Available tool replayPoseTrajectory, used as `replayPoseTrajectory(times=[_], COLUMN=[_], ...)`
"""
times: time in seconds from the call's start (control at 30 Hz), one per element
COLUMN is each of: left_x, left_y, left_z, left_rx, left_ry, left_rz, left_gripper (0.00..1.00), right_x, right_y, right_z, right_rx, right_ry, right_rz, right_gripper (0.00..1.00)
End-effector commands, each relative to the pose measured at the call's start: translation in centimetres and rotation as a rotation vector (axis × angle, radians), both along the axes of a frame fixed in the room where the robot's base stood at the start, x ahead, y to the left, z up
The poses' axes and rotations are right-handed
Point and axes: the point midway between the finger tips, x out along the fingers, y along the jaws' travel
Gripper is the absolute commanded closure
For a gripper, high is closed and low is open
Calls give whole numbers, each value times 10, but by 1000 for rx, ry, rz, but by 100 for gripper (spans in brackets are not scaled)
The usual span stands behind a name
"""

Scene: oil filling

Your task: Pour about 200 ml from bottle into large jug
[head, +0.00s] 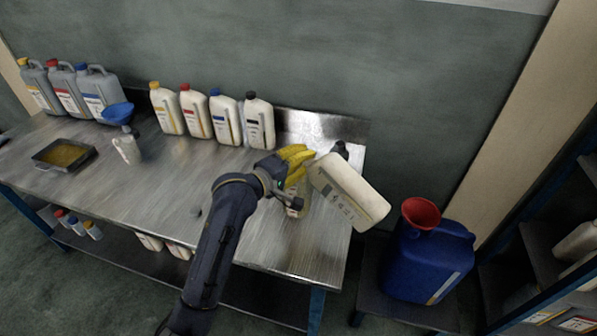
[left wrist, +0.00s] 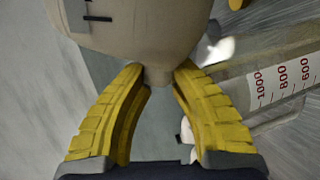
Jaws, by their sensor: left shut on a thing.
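My left gripper (head: 299,163) is shut on a cream bottle (head: 350,193). The bottle is tilted far over, its narrow end towards the fingers and its base out to the lower right. In the left wrist view, the yellow fingers (left wrist: 158,85) close on the narrow part of the bottle (left wrist: 140,30). A clear jug (head: 297,207) is partly hidden below the gripper. In the left wrist view, a clear jug wall (left wrist: 240,92) with red marks 600, 800 and 1000 lies beside the right finger. I cannot see whether liquid is flowing. My right gripper is not in view.
Several cream bottles (head: 226,120) stand at the back of the steel bench (head: 200,190). A blue drum (head: 428,265) with a red funnel (head: 421,213) stands right.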

Motion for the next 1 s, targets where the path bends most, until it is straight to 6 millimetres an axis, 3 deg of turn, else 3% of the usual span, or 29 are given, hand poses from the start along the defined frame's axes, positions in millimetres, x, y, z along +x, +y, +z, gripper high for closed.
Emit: replayPoseTrajectory(times=[1.0], left_x=[0], left_y=[0], left_z=[2], left_rx=[-36], left_ry=[26], left_rz=[-1], left_gripper=[100], right_x=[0], right_y=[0], right_z=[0], right_rx=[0], right_ry=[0], right_rz=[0], right_gripper=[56])
